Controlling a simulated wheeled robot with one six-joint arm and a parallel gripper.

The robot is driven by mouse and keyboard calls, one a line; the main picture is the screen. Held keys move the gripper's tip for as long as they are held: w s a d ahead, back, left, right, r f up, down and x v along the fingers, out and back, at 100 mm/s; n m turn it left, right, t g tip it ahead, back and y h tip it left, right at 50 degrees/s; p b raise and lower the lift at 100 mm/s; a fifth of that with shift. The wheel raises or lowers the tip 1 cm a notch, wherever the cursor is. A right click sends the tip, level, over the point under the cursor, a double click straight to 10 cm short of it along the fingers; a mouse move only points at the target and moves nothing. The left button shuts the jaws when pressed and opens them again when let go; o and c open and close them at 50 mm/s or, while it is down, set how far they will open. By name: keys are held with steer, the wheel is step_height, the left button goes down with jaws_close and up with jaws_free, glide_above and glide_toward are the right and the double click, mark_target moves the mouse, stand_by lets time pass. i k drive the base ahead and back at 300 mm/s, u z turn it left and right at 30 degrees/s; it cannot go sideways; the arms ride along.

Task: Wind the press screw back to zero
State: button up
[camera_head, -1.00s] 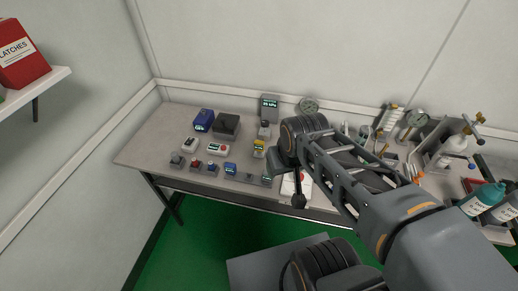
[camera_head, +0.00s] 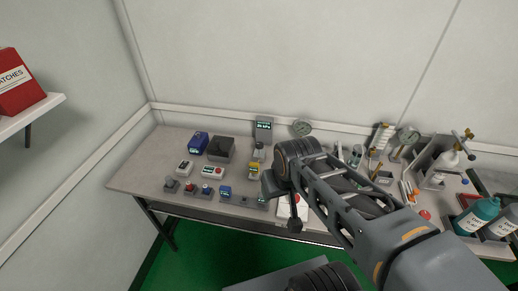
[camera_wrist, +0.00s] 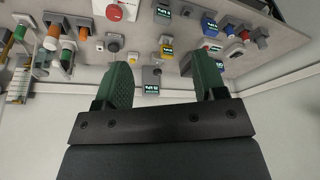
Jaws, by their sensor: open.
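My gripper (camera_wrist: 163,70) is open and empty, its two green fingers spread apart in the wrist view. Between them shows a small upright grey unit with a lit display (camera_wrist: 152,89) and a small round knob (camera_wrist: 157,72) in front of it. The same display unit stands at the back of the bench in the head view (camera_head: 264,127). A stand with a brass-and-black cross handle (camera_head: 463,139) is at the right end of the bench. I cannot tell for certain which part is the press screw. My arm hides the middle of the bench, and the fingertips are hidden in the head view.
Several small testers stand on the grey bench (camera_head: 135,176), including a yellow one (camera_wrist: 167,49) and a dark box (camera_head: 220,148). A white box with a red knob (camera_wrist: 114,11) is near the front edge. Dial gauges (camera_head: 302,128) and bottles (camera_head: 478,214) stand further right.

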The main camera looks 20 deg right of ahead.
mark_target(259, 146)
steer(key=u, duration=0.5)
steer(key=k, duration=1.2)
steer(key=u, duration=1)
steer(key=i, duration=1.95)
steer(key=z, duration=1.4)
steer(key=i, duration=0.8)
steer(key=z, duration=0.8)
